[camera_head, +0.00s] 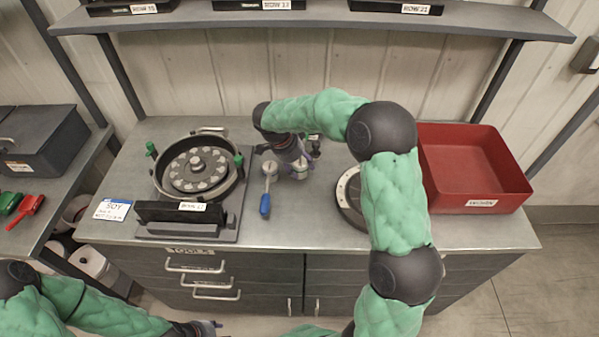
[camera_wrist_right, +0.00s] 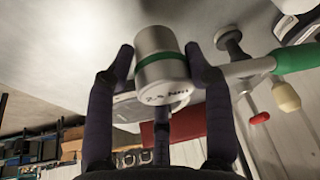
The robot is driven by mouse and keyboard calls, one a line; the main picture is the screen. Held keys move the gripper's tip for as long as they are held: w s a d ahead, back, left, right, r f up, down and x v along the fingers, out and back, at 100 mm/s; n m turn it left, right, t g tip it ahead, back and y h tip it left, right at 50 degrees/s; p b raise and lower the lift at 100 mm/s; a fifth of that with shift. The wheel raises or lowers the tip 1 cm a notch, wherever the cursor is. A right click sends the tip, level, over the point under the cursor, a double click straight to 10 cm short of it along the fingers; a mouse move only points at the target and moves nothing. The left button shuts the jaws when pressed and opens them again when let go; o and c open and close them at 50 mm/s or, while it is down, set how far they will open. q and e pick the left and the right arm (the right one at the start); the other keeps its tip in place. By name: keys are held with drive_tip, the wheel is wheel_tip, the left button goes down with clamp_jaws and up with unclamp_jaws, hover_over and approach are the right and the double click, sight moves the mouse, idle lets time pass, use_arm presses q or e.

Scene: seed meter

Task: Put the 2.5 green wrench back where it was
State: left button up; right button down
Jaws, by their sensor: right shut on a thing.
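The 2.5 wrench has a light cylindrical head (camera_wrist_right: 162,62) with a green band and a "2.5 Nm" marking, and a green handle (camera_wrist_right: 298,58) reaching right in the right wrist view. My right gripper (camera_wrist_right: 160,85) has a finger on each side of that head and is shut on it. In the head view the right gripper (camera_head: 300,165) is over the middle of the bench, and the arm and gripper hide most of the wrench.
A round seed meter (camera_head: 160,178) with a disc stands on the bench (camera_head: 290,238) at left, a SOY card (camera_head: 112,209) beside it. A round plate (camera_head: 345,200) is partly behind my right arm. A red bin (camera_head: 475,203) stands at right. A shelf (camera_head: 320,18) runs above.

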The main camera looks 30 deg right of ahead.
sight(300, 172)
wheel_tip(300, 172, down, 3)
drive_tip(key=shift+r+b, duration=0.1)
drive_tip(key=shift+b, duration=0.2)
drive_tip(key=shift+r, duration=0.1)
drive_tip(key=shift+f, duration=0.2)
drive_tip(key=shift+c, duration=2.3)
unclamp_jaws()
drive_tip(key=shift+r, duration=0.1)
